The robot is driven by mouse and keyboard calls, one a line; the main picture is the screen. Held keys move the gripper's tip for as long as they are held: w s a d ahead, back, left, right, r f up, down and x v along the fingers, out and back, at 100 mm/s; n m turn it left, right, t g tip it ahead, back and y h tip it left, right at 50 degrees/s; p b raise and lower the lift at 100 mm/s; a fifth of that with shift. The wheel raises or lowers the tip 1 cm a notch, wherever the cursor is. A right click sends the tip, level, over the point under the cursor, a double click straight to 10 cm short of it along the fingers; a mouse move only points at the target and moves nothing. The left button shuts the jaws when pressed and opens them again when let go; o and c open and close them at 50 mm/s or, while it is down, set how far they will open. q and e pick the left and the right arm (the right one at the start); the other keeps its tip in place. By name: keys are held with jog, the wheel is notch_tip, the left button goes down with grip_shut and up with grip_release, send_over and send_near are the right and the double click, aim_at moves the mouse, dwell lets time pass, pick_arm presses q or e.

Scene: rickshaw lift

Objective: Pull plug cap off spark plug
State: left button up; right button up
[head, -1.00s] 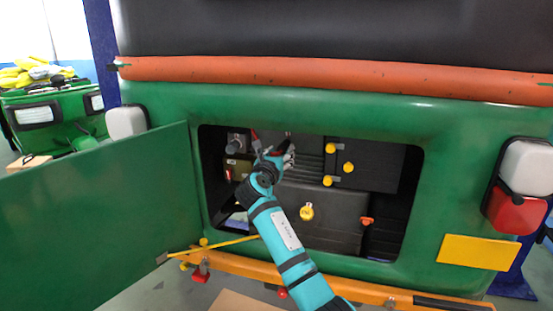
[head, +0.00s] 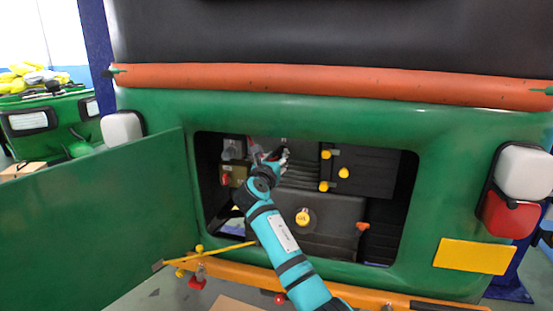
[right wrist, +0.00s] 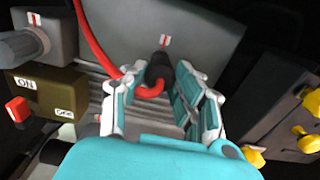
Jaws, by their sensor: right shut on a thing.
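The black plug cap (right wrist: 158,68) with its red cable (right wrist: 92,45) shows between my right gripper's fingers in the right wrist view. My right gripper (right wrist: 160,92) is shut on the cap, with a finger on each side of it. In the head view the right gripper (head: 272,157) reaches into the upper left of the green vehicle's open engine bay, and the cap is mostly hidden by the hand. The spark plug under the cap is hidden, so I cannot tell whether the cap is seated. My left gripper is not in view.
A box with a red switch (right wrist: 18,109) marked ON is left of the hand. Yellow knobs (right wrist: 305,138) sit on a dark box at the right. The open green door (head: 95,215) stands left of the bay, and the bay's rim (head: 425,205) surrounds my arm.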

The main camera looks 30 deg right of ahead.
aim_at(277, 158)
jog(key=shift+f, duration=0.1)
jog(key=shift+r+p+v, duration=0.2)
jog(key=shift+p+v, duration=0.8)
jog(key=shift+v, duration=0.05)
jog(key=shift+p+v, duration=0.8)
jog(key=shift+v, duration=0.3)
jog(key=shift+f, duration=0.2)
